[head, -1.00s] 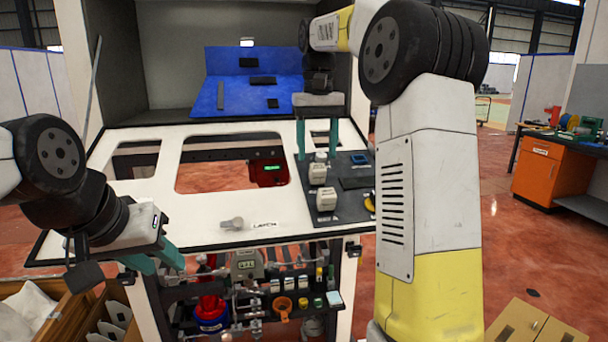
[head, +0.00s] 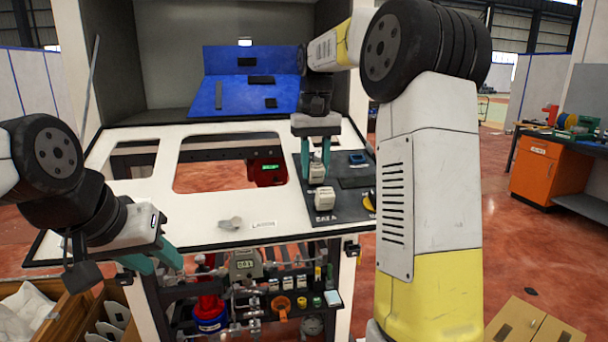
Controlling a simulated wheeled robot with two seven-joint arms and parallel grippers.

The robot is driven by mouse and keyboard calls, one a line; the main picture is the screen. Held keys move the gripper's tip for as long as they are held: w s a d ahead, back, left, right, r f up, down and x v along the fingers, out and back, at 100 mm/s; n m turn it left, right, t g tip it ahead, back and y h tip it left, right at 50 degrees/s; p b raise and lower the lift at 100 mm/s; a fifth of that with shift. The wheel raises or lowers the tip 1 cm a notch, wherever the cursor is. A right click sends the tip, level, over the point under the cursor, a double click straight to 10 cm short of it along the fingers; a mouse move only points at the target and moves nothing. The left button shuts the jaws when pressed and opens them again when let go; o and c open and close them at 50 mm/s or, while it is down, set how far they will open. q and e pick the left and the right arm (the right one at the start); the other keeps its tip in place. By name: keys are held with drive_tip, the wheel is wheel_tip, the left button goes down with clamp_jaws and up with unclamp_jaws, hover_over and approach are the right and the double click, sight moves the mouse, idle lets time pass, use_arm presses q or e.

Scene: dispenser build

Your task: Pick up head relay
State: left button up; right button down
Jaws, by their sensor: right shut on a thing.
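A dark mat (head: 353,201) on the right of the white bench top carries white block-like relays. My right gripper (head: 317,166) points down over the mat's left part, its teal fingers closed around a white relay block (head: 317,175). The block is low, at mat level; I cannot tell whether it touches the mat. Another white block (head: 325,199) stands in front of it. No readable label tells me which is the head relay. A smaller white piece seen earlier behind is hidden by the gripper. My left gripper (head: 156,261) is empty, fingers apart, at the bench's front left.
The white bench top (head: 215,210) has large cutouts and a grey latch knob (head: 231,224). A blue panel (head: 240,95) with dark parts stands behind. Pipes and bottles fill the shelf below.

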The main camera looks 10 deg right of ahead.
drive_tip(key=shift+r, duration=1.8)
drive_tip(key=s+a, duration=0.3)
drive_tip(key=s, duration=0.4)
drive_tip(key=s+a+r, duration=0.1)
drive_tip(key=s+a, duration=0.2)
drive_tip(key=s, duration=0.5)
drive_tip(key=shift+r, duration=0.2)
drive_tip(key=c, duration=1.7)
unclamp_jaws()
drive_tip(key=shift+w, duration=0.1)
clamp_jaws()
